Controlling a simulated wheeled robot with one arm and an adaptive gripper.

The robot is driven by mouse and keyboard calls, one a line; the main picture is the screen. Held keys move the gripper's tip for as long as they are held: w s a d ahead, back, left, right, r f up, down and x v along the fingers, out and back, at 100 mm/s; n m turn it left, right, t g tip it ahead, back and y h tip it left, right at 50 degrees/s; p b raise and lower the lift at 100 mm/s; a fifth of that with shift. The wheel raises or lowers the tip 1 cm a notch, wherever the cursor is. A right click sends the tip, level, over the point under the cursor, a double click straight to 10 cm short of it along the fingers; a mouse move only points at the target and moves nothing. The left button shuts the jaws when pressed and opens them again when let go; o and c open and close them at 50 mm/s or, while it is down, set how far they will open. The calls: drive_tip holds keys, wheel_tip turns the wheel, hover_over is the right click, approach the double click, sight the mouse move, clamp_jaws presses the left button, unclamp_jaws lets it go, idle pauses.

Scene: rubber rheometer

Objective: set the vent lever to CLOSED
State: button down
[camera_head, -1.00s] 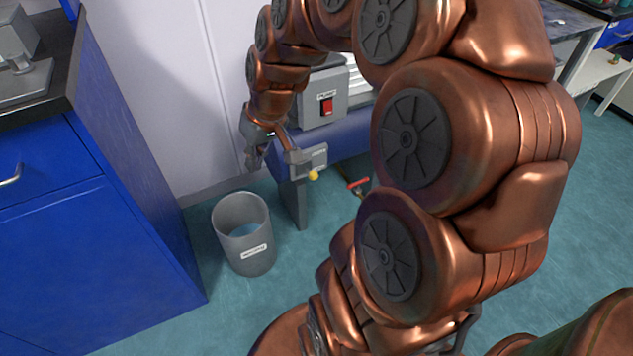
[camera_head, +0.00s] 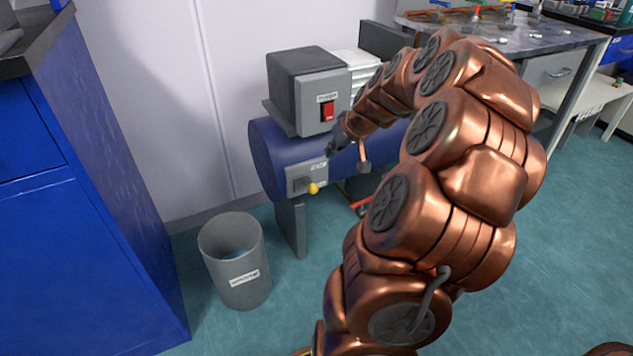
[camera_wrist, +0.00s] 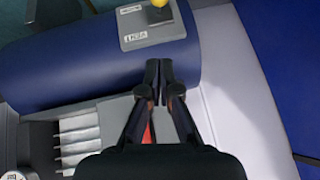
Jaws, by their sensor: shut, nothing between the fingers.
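The vent lever's yellow knob (camera_head: 313,188) sits at the lower edge of a grey labelled plate (camera_head: 300,179) on the end of a blue cylindrical tank (camera_head: 268,155). In the wrist view the knob (camera_wrist: 160,8) and plate (camera_wrist: 138,36) are at the top, partly cut off. The lettering is too small to read its position with certainty. My gripper (camera_head: 329,152) is shut and empty, above and to the right of the plate, apart from the knob. In the wrist view its fingertips (camera_wrist: 158,70) are over the blue tank.
A grey box with a red switch (camera_head: 327,111) stands on the tank. A grey bin (camera_head: 237,262) stands on the floor below left. A blue cabinet (camera_head: 85,250) is at the left. A red handle (camera_head: 361,204) is low behind my arm. Floor in front is clear.

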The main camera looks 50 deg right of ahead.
drive_tip(key=b, duration=0.3)
hover_over(317, 188)
drive_tip(key=d, duration=0.1)
wheel_tip(317, 188, down, 8)
drive_tip(key=f, duration=0.2)
drive_tip(key=f+b, duration=0.1)
drive_tip(key=shift+w+a+f, duration=0.15)
drive_tip(key=shift+w+a, duration=0.1)
drive_tip(key=shift+a, duration=0.05)
drive_tip(key=shift+a+f, duration=0.1)
drive_tip(key=shift+f, duration=0.3)
drive_tip(key=shift+s+f+b, duration=0.1)
drive_tip(key=shift+s+b, duration=0.05)
drive_tip(key=shift+b, duration=0.2)
drive_tip(key=shift+s+f+t, duration=0.1)
drive_tip(key=shift+s+t, duration=0.05)
drive_tip(key=shift+t, duration=0.15)
